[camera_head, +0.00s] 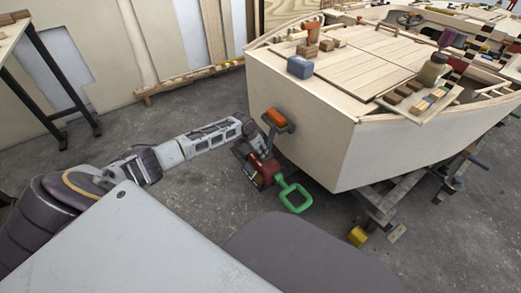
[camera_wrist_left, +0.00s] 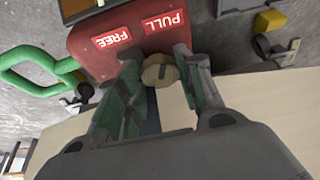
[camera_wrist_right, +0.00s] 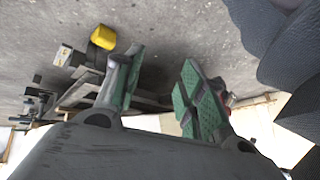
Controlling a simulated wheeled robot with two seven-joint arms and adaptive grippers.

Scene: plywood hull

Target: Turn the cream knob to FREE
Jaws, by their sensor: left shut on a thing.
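The cream knob (camera_wrist_left: 159,72) sits at the edge of a red housing in the left wrist view, between the fingers of my left gripper (camera_wrist_left: 158,66). The gripper is shut on it. Labels FREE (camera_wrist_left: 111,39) and PULL (camera_wrist_left: 162,21) appear upside down on the red housing (camera_wrist_left: 90,50). The fingers partly cover the knob, and I cannot tell which label it points to. In the head view, my left gripper (camera_head: 245,148) reaches the red housing (camera_head: 264,171) by the hull; the knob is hidden there. My right gripper (camera_wrist_right: 160,82) is open and empty in its wrist view.
A green loop handle (camera_head: 295,196) sticks out from the red housing. An orange-topped dark part (camera_head: 277,118) is on the plywood hull (camera_head: 300,130) just above. Blocks and a bottle (camera_head: 432,69) stand on the deck. A yellow object (camera_head: 357,236) lies below.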

